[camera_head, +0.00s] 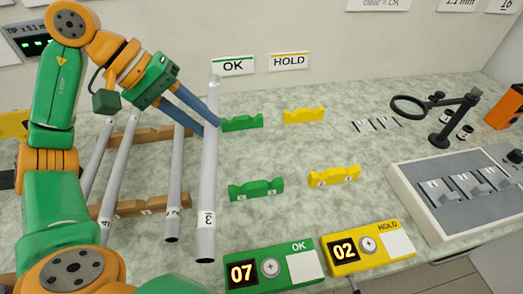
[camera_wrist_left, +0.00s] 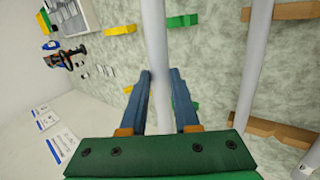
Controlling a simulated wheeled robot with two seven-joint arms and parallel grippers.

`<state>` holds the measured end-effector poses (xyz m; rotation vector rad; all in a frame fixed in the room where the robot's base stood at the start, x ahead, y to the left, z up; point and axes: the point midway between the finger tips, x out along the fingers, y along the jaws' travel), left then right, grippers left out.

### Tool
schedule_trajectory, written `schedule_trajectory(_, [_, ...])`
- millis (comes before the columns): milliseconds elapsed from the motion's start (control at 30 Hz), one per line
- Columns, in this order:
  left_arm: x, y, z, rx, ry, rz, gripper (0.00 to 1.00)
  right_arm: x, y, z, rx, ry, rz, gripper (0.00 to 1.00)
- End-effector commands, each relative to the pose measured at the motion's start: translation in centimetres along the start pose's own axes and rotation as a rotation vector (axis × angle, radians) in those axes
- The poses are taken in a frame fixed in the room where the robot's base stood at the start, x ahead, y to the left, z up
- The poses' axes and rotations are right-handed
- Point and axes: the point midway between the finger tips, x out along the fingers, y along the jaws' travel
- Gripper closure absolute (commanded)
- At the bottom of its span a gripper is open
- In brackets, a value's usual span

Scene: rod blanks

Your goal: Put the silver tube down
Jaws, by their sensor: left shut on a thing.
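My left gripper (camera_head: 211,119) is shut on a silver tube (camera_head: 207,190) marked with what looks like a 3. The tube appears raised, between the brown notched rack (camera_head: 124,209) and the green supports. The wrist view shows the tube (camera_wrist_left: 157,45) running between the blue fingers (camera_wrist_left: 161,78). Several other silver tubes, such as one (camera_head: 174,190), lie across the brown rack. The OK side has two green notched supports, back (camera_head: 241,124) and front (camera_head: 256,190). The HOLD side has two yellow ones, back (camera_head: 303,115) and front (camera_head: 334,177). All four are empty. My right gripper is not in view.
A green OK counter (camera_head: 270,267) reads 07 and a yellow HOLD counter (camera_head: 367,246) reads 02, both at the front edge. A magnifier stand (camera_head: 442,137) and a grey tray box (camera_head: 455,195) stand at right. The mat between the supports is clear.

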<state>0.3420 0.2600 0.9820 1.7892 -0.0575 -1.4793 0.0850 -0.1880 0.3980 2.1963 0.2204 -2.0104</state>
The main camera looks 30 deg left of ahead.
Motion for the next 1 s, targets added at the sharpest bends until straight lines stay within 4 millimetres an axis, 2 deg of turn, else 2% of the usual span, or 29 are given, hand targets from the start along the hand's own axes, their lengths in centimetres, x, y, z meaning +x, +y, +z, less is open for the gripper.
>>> schedule_trajectory(100, [-1.4,-0.2,-0.3,-0.050,0.038,0.007,1.00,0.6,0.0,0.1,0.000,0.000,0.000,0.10])
schedule_trajectory(200, [-1.0,0.3,-1.1,-0.066,0.041,0.006,1.00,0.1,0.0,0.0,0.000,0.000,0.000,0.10])
schedule_trajectory(367, [2.5,2.2,-3.8,-0.065,0.036,0.006,1.00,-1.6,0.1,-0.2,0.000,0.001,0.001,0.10])
schedule_trajectory(500, [6.1,3.4,-6.2,-0.066,0.036,0.005,1.00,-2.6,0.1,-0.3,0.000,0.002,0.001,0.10])
schedule_trajectory(600, [8.9,3.1,-7.3,-0.066,0.037,0.004,1.00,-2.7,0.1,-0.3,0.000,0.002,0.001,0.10])
schedule_trajectory(700, [10.8,2.9,-8.2,-0.065,0.039,0.004,1.00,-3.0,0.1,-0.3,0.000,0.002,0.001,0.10])
schedule_trajectory(867, [13.1,2.6,-9.0,-0.066,0.038,0.003,1.00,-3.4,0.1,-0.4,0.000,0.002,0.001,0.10])
schedule_trajectory(1000, [14.9,1.1,-8.9,-0.065,0.039,0.003,1.00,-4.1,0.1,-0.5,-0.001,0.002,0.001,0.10])
